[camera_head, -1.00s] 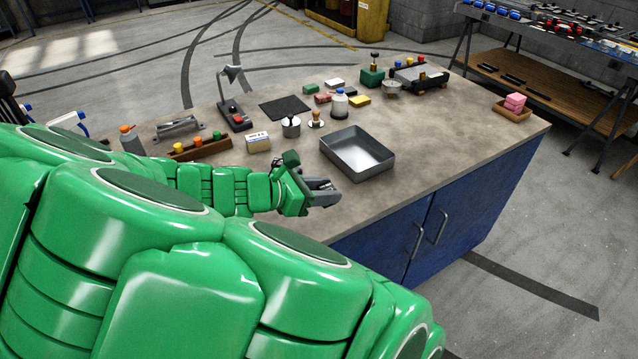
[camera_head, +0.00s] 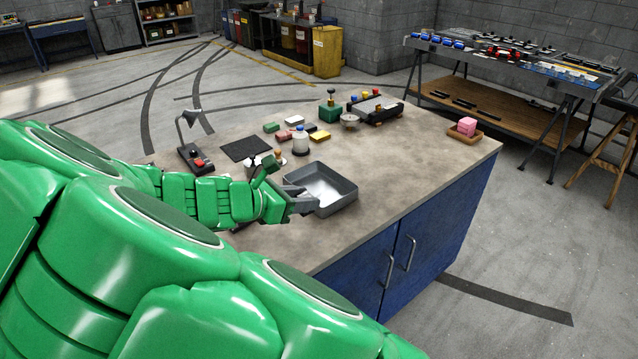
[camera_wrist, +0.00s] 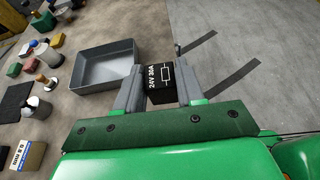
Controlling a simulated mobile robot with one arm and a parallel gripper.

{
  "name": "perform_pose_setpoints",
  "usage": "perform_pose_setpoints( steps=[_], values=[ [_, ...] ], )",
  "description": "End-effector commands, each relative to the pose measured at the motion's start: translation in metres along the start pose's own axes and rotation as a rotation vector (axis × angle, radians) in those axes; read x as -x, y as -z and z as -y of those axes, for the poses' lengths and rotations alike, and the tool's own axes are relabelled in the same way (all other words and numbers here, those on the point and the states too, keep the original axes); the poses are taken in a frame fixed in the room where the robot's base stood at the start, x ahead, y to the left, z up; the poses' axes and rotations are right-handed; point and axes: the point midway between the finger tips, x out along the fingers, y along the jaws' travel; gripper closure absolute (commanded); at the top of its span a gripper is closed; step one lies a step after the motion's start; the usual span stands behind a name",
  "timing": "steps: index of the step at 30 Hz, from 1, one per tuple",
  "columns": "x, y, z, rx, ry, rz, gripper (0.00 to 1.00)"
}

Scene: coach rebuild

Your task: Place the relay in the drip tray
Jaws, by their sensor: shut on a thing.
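The relay (camera_wrist: 161,82) is a small black block marked "24V 30A" in the wrist view. My gripper (camera_wrist: 160,88) is shut on it, with one grey finger on each side. In the head view my gripper (camera_head: 303,200) is at the near left edge of the drip tray, and the relay cannot be made out there. The drip tray (camera_head: 338,203) is a grey, open, rectangular metal tray on the bench, and its inside looks empty. It also shows in the wrist view (camera_wrist: 92,87), to the left of the relay.
The bench top (camera_head: 420,165) is clear right of the tray. Behind the tray stand a white bottle with a blue cap (camera_head: 301,143), a yellow block (camera_head: 320,137) and a black mat (camera_head: 246,148). A wooden tray with pink blocks (camera_head: 465,130) is at the far right corner.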

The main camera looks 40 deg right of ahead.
Motion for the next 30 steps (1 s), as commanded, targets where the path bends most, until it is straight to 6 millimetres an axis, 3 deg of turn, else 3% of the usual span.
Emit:
perform_pose_setpoints(
  steps=[9, 15, 20, 30],
  values=[
    [-0.029, -0.039, -0.022, -0.001, -0.015, 0.009, 0.92],
    [-0.038, -0.052, -0.028, 0.001, -0.021, 0.014, 0.92],
    [-0.044, -0.054, -0.035, 0.003, -0.020, 0.016, 0.92],
    [-0.069, -0.044, -0.072, 0.003, -0.019, 0.016, 0.92]
  ],
)
